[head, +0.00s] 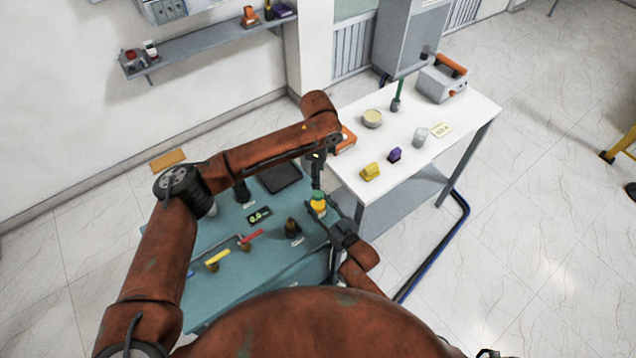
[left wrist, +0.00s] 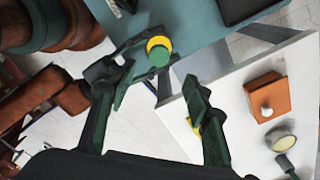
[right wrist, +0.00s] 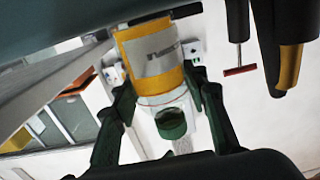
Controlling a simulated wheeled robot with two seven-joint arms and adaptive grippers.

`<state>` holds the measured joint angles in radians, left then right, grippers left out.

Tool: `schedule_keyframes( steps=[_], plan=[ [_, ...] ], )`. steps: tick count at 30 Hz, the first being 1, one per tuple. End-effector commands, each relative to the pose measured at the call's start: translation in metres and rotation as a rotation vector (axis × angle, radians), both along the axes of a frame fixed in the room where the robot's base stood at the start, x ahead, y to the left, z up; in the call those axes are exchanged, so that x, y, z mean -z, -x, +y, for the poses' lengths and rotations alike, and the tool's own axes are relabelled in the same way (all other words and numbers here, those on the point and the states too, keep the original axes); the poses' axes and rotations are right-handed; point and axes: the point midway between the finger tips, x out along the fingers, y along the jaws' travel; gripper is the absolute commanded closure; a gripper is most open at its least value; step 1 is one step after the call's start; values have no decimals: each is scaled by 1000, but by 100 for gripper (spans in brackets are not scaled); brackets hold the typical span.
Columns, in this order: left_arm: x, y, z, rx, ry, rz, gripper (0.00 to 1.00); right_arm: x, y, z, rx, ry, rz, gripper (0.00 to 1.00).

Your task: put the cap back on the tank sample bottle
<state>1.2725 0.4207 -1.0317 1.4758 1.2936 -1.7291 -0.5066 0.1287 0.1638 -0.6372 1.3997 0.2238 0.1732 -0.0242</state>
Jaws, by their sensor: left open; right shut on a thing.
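The sample bottle (head: 318,208), with its yellow band, stands upright in my right gripper (head: 333,217) at the right end of the teal cabinet. In the right wrist view the bottle (right wrist: 152,58) is between the right fingers, with a clear part and a green piece (right wrist: 171,123) beyond the band. The green cap (head: 318,196) shows at the bottle's top; it also shows in the left wrist view (left wrist: 159,54), ringed by yellow. Whether it is fully seated I cannot tell. My left gripper (head: 317,182) is open just above the cap, its fingers apart and empty.
The white table (head: 445,163) at right holds a yellow item (head: 370,172), purple item (head: 395,155), beaker (head: 420,136), dish (head: 372,118) and orange-handled box (head: 441,80). The cabinet carries valves with a yellow handle (head: 217,257) and a red handle (head: 252,236), and a dark tray (head: 280,177).

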Motion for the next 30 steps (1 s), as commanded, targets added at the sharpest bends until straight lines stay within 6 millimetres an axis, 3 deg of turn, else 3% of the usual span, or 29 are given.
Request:
schedule_keyframes(
  steps=[6,15,16,24,30],
  plan=[
    [-21,0,0,-1,0,1,54,1,0,0,0,1,2,100],
    [-23,0,0,-1,0,1,54,1,0,0,0,1,1,100],
    [-23,0,0,-1,0,1,54,1,0,0,0,1,1,59],
    [-22,0,0,-1,0,1,54,0,0,0,0,1,1,40],
    [-22,0,0,-1,0,1,54,0,0,0,0,0,0,39]
  ],
)
